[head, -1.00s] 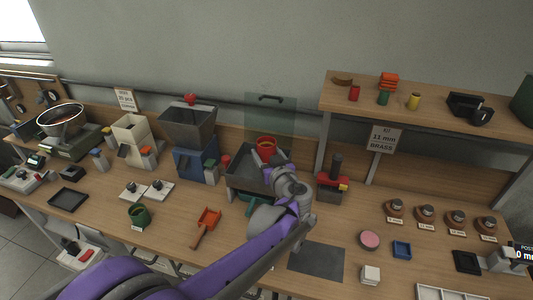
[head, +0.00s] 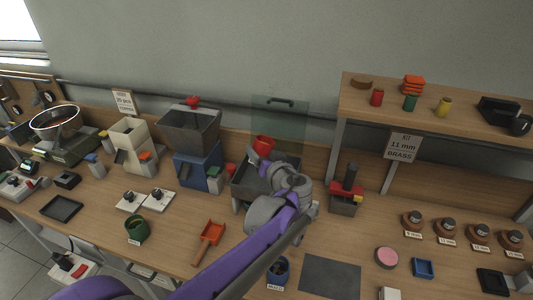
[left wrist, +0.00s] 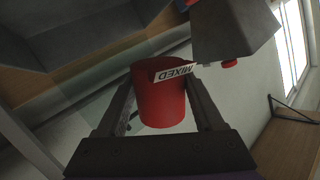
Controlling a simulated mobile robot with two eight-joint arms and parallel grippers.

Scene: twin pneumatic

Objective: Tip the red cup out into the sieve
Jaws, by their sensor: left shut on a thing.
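The red cup (head: 263,144) is held above the grey open-topped box with a clear green panel behind it, which I take to be the sieve (head: 240,186). My left gripper (head: 268,157) is shut on the cup. In the left wrist view the red cup (left wrist: 160,100) sits between the two fingers of my left gripper (left wrist: 162,112), its "MIXED" label upside down. The cup looks tilted in the head view; its contents cannot be made out. My wrist hides much of the box's inside. My right gripper is not in view.
A blue machine with a grey hopper (head: 188,130) stands left of the box; a red-topped press (head: 345,190) stands right. In front are an orange scoop (head: 209,234), a green cup (head: 136,228), a blue cup (head: 278,270) and a dark mat (head: 330,276).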

